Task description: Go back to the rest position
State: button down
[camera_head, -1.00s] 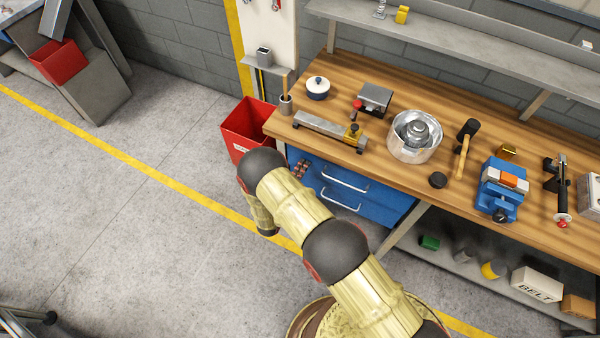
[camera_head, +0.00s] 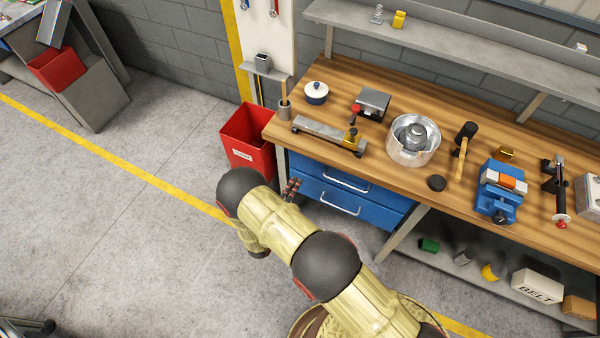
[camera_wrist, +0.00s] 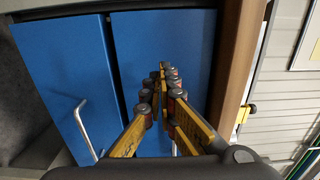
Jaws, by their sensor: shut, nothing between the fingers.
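My gripper (camera_head: 291,189) is in front of the bench's blue drawers in the head view, left of the upper drawer's handle. In the wrist view my gripper (camera_wrist: 165,72) points at the blue drawer fronts (camera_wrist: 65,75), with its fingers together and nothing between them. The wrist view does not show clearly how far the fingertips are from the drawers. My yellow and black arm is bent and reaches in from the lower right of the head view.
The wooden bench (camera_head: 345,178) carries a metal bowl (camera_head: 391,152), a mallet (camera_head: 460,160) and a blue vise (camera_head: 496,195). A red bin (camera_head: 245,150) stands at its left end. A lower shelf (camera_head: 470,275) holds boxes.

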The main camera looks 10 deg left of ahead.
jog(key=v, duration=0.5)
jog(key=shift+s+a, duration=0.15)
jog(key=shift+s, duration=0.2)
